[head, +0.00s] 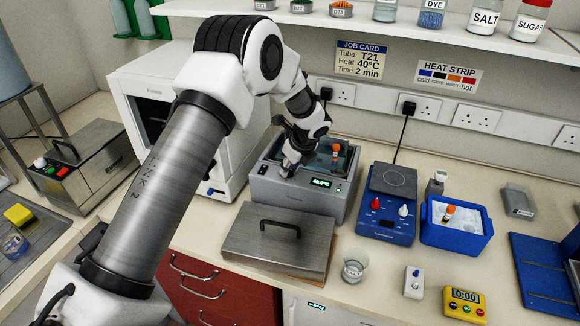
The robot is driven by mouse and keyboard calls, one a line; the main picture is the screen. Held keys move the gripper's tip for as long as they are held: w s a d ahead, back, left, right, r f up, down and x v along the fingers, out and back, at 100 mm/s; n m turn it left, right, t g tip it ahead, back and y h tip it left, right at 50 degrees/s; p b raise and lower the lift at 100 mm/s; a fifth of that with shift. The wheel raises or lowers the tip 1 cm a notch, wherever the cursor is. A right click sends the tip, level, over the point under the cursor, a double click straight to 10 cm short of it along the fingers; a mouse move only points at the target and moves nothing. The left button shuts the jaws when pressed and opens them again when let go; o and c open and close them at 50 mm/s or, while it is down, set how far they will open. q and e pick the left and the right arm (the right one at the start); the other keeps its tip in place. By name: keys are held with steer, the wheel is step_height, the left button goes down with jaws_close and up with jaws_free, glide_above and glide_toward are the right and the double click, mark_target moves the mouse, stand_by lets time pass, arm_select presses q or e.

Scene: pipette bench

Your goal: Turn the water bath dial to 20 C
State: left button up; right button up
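The grey water bath (330,204) stands open on the bench in the head view, with a lit green display (320,183) too small to read surely. An orange-capped tube (336,151) stands in its water. My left gripper (288,167) points down at the left part of the bath's front panel. The dial is not clearly visible; the gripper seems to cover that spot. I cannot tell whether the fingers are closed on it. My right gripper is not in view.
The bath's steel lid (255,240) lies in front of the bath. A blue hotplate (385,222), a blue ice box (455,234), a glass beaker (353,271) and a yellow timer (465,303) stand to the right. A white cabinet (150,105) is behind my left arm.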

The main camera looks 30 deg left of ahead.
arm_select(q)
steer(key=shift+f, duration=0.1)
jaws_close()
